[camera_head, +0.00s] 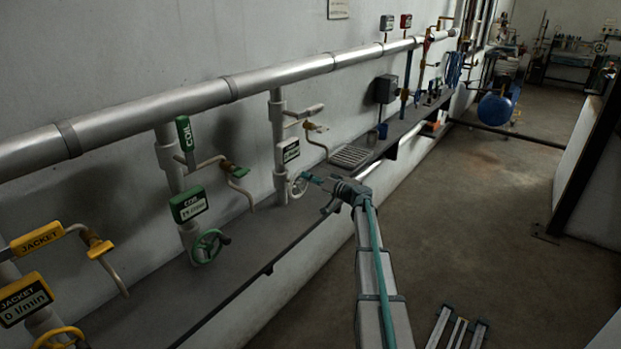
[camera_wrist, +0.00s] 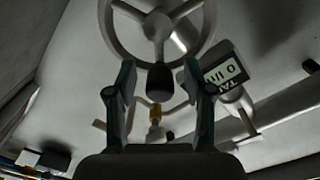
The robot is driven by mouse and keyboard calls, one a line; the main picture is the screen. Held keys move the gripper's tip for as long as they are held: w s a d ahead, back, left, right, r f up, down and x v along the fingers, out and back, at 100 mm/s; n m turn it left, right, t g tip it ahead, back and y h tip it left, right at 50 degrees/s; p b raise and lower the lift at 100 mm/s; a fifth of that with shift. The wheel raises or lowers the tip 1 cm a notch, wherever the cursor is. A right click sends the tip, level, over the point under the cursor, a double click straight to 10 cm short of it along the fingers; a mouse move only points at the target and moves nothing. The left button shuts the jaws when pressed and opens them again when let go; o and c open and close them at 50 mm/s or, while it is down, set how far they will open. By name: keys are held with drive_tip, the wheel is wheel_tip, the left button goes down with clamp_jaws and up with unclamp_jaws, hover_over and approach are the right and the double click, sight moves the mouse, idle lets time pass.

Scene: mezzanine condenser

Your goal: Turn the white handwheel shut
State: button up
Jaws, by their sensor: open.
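The white handwheel (camera_head: 293,188) is on the white-tagged pipe drop on the wall, left of my gripper (camera_head: 311,178). In the wrist view the handwheel (camera_wrist: 157,26) shows large at the top, with its spokes, hub and part of its rim. A dark knob (camera_wrist: 160,79) on the wheel's near side appears between my gripper's fingertips (camera_wrist: 158,82). The two teal-lined fingers stand apart, one on each side of the knob. I cannot tell whether either finger touches it.
A black-and-white display (camera_head: 290,150) is above the wheel; the wrist view shows it upside down. A green handwheel (camera_head: 207,246) and a yellow handwheel (camera_head: 60,338) are to the left. A dark ledge (camera_head: 250,228) runs below the pipes. The floor at right is mostly clear.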

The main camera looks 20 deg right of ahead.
sight(306, 184)
drive_tip(key=shift+c, duration=0.3)
clamp_jaws()
drive_tip(key=shift+f+b, duration=0.15)
drive_tip(key=shift+b, duration=0.25)
drive_tip(key=m+b, duration=0.1)
drive_tip(key=f+m+b, duration=0.1)
drive_tip(key=b, duration=0.1)
drive_tip(key=shift+w+d+m, duration=0.15)
drive_tip(key=shift+d+m, duration=0.15)
drive_tip(key=shift+m, duration=0.1)
drive_tip(key=m+b, duration=0.1)
drive_tip(key=m, duration=0.1)
drive_tip(key=f+m+b, duration=0.1)
drive_tip(key=m, duration=0.1)
drive_tip(key=f+m+b, duration=0.1)
drive_tip(key=m+b, duration=0.1)
drive_tip(key=m, duration=0.1)
drive_tip(key=shift+w+d, duration=0.15)
drive_tip(key=shift+d, duration=0.15)
drive_tip(key=shift+f+m, duration=0.2)
drive_tip(key=shift+m, duration=0.55)
drive_tip(key=shift+f+m, duration=0.2)
drive_tip(key=shift+m, duration=0.55)
